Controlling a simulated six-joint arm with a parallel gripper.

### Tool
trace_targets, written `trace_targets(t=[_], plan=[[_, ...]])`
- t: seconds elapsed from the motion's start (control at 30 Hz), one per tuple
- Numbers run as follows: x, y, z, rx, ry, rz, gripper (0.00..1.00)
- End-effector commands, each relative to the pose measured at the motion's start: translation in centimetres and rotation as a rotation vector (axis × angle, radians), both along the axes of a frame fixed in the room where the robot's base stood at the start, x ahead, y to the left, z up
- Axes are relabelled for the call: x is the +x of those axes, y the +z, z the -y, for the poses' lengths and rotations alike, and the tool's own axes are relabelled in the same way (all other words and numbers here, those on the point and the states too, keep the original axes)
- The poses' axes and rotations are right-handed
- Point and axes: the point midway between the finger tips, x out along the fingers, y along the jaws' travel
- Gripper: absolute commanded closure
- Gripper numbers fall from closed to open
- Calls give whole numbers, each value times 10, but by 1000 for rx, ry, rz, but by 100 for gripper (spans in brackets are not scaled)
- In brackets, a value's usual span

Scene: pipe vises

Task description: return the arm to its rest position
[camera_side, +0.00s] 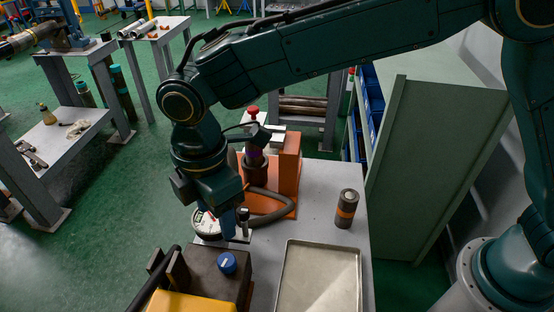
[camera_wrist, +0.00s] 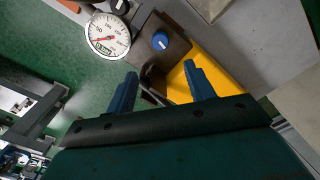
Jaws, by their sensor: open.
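My gripper (camera_side: 243,222) hangs from my dark green arm over the grey worktable (camera_side: 325,185), beside a round dial gauge (camera_side: 207,225). In the wrist view its two blue fingers (camera_wrist: 158,84) stand well apart, with nothing seen between them. The fingers point toward a dark block with a blue knob (camera_wrist: 160,40) and a yellow part (camera_wrist: 205,65). The dial gauge (camera_wrist: 107,36) shows at upper left there. In the side view the blue knob (camera_side: 227,263) is just below the gripper. I cannot tell the exact gap between the fingertips and the block.
An orange stand (camera_side: 287,165) with a red-topped device and a hose is behind the gripper. An empty metal tray (camera_side: 318,280) lies in front. A green cabinet (camera_side: 430,150) stands at the right.

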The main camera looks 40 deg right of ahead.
Motion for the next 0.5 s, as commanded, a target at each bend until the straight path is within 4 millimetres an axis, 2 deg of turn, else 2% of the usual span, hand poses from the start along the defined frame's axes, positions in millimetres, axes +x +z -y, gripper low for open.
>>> trace_targets(t=[0.5], plan=[[1,5,3,2,-9,2,46]])
